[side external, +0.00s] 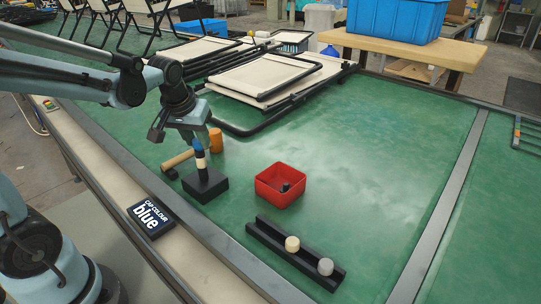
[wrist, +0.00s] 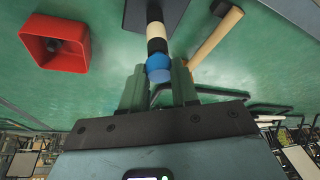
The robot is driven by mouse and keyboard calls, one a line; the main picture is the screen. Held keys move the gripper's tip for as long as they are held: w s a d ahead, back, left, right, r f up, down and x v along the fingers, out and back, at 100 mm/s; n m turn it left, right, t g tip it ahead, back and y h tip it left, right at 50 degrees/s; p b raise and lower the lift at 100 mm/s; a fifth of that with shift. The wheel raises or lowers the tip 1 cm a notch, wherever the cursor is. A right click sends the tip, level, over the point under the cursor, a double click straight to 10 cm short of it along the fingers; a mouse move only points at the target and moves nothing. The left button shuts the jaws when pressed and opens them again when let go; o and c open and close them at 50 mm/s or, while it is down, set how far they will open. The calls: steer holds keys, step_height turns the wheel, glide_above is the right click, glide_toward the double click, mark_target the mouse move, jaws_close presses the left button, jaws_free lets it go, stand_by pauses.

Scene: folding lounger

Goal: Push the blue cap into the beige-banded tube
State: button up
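The black tube with a beige band (side external: 201,163) stands upright in a black block (side external: 205,186). In the wrist view the beige band (wrist: 156,30) shows beyond the cap, with the block (wrist: 168,12) at the top edge. The blue cap (wrist: 158,68) is at the tube's upper end, in line with it; it shows as a small blue patch in the side view (side external: 198,145). How far it sits in the tube cannot be told. My gripper (wrist: 158,76) has a finger on each side of the cap, apparently closed on it.
A mallet (side external: 180,158) lies behind the tube. A red bin (side external: 268,192) holding a dark piece stands to the right. A black rack (side external: 270,236) with a beige cap (side external: 292,243) and a grey cap (side external: 325,266) is in front. A sign (side external: 150,216) reads "cap colour blue". Folded lounger frames (side external: 265,75) lie behind.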

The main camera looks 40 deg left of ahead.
steer(key=o, duration=1.1)
steer(key=v, duration=1.2)
steer(key=shift+s, duration=0.1)
steer(key=s+d+f+m+t, duration=0.1)
steer(key=d+f+m, duration=0.1)
steer(key=d+f, duration=0.1)
steer(key=s+d+f+m+t+h, duration=0.1)
steer(key=d+f+m, duration=0.1)
steer(key=d+f, duration=0.1)
steer(key=s+d+f+m+t+h, duration=0.1)
steer(key=d+f+m, duration=0.1)
steer(key=d+f, duration=0.1)
steer(key=shift+s+f, duration=0.2)
steer(key=shift+f, duration=0.3)
